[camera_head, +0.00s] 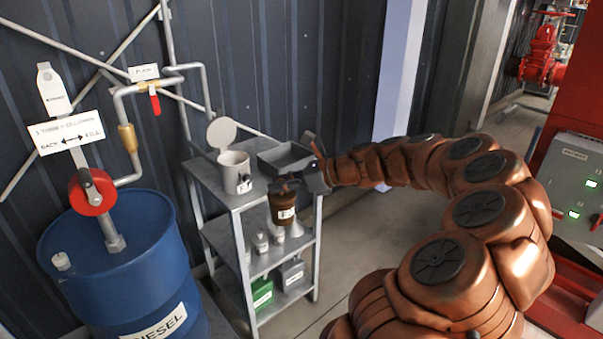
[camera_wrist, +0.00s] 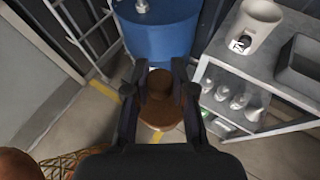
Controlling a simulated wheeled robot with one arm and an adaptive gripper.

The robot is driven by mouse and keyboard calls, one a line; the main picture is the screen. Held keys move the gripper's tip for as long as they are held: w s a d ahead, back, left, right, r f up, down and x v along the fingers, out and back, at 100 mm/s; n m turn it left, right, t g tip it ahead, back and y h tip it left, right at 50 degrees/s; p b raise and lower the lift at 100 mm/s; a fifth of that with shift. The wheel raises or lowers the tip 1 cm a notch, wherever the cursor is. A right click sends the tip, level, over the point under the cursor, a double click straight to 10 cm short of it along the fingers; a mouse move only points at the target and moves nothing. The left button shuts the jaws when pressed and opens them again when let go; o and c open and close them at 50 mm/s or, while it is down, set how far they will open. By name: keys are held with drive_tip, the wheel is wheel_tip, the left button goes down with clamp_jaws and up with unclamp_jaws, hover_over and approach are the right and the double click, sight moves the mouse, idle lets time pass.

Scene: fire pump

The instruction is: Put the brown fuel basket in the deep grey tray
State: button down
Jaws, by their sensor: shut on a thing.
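The brown fuel basket (camera_head: 284,212), with a white label, hangs in my gripper (camera_head: 298,184) in front of the shelf's top level. In the wrist view the brown basket (camera_wrist: 160,98) is between the two dark fingers of my gripper (camera_wrist: 158,85), which are shut on it. The deep grey tray (camera_head: 283,158) stands on the top shelf, just behind my gripper, partly hidden by it. In the wrist view the tray (camera_wrist: 300,70) is at the right edge. The part of the tray's inside that shows looks empty.
A light grey pot (camera_head: 235,172) with a raised lid stands on the top shelf left of the tray. Lower shelves hold funnels (camera_head: 262,243), a green box (camera_head: 262,293) and a grey box (camera_head: 292,273). A blue diesel drum (camera_head: 120,265) stands left of the metal shelf.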

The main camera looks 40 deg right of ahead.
drive_tip(key=w+a+f+m+h, duration=0.2)
drive_tip(key=w+a+f, duration=0.3)
drive_tip(key=a, duration=0.3)
drive_tip(key=w+a+f+m+t+h, duration=0.1)
drive_tip(key=w+a+f+m+h, duration=0.1)
drive_tip(key=w+a+f, duration=0.3)
drive_tip(key=w+a+f+m+t+h, duration=0.1)
drive_tip(key=w+a+f, duration=0.4)
drive_tip(key=a, duration=0.6)
drive_tip(key=w+m+h, duration=0.1)
drive_tip(key=w+h, duration=0.1)
drive_tip(key=shift+w+a+m, duration=0.2)
drive_tip(key=shift+w+m, duration=0.1)
drive_tip(key=shift+f, duration=0.1)
idle(0.5)
